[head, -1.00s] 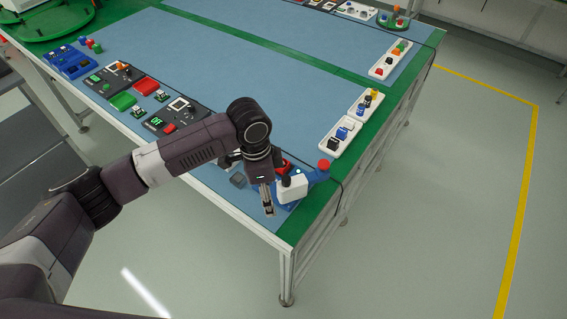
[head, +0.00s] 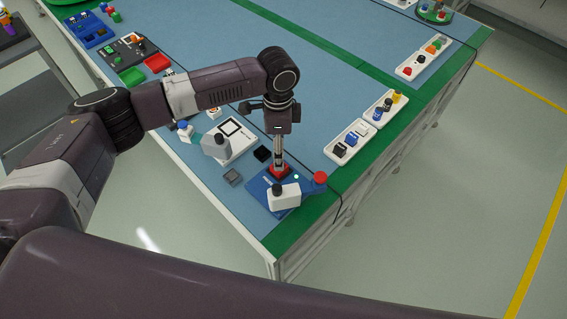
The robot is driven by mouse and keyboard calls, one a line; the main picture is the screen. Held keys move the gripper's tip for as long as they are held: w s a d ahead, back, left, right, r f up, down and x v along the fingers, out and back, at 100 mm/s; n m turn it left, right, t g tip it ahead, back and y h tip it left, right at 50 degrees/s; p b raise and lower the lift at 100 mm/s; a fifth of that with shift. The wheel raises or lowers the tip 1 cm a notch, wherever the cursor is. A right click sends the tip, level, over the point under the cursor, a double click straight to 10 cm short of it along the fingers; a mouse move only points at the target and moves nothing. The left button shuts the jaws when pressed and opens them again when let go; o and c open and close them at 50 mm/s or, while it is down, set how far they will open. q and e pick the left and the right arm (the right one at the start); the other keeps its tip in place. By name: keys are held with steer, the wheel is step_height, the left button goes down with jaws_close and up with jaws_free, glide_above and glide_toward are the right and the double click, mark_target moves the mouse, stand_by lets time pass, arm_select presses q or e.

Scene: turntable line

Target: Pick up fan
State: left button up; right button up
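No part is plainly recognisable as a fan at this size. A small black square part (head: 262,153) and a grey square part (head: 232,177) lie on the blue table mat near the front corner; either could be it. My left gripper (head: 279,165) points straight down just right of the black part, with its fingertips at a red part (head: 280,171) on a blue fixture (head: 258,187). The fingers look thin and close together from this side. I cannot tell whether they are open, or touching the red part. My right gripper is not in view.
A white framed board (head: 230,140) lies behind the grey part. White trays (head: 351,142) with small parts line the right edge. The middle of the mat is clear.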

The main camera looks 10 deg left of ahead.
mark_target(279, 174)
arm_select(q)
steer(key=f, duration=0.1)
steer(key=s+f+p, duration=0.1)
steer(key=f, duration=0.1)
steer(key=shift+a+f+p, duration=0.1)
steer(key=shift+p, duration=0.2)
steer(key=shift+w+f, duration=0.2)
steer(key=shift+f, duration=1.05)
steer(key=c, duration=1.2)
steer(key=shift+c, duration=0.5)
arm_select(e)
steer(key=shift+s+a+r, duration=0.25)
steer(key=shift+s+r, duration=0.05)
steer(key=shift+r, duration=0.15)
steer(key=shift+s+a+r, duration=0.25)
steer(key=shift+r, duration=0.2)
arm_select(q)
steer(key=shift+r, duration=0.15)
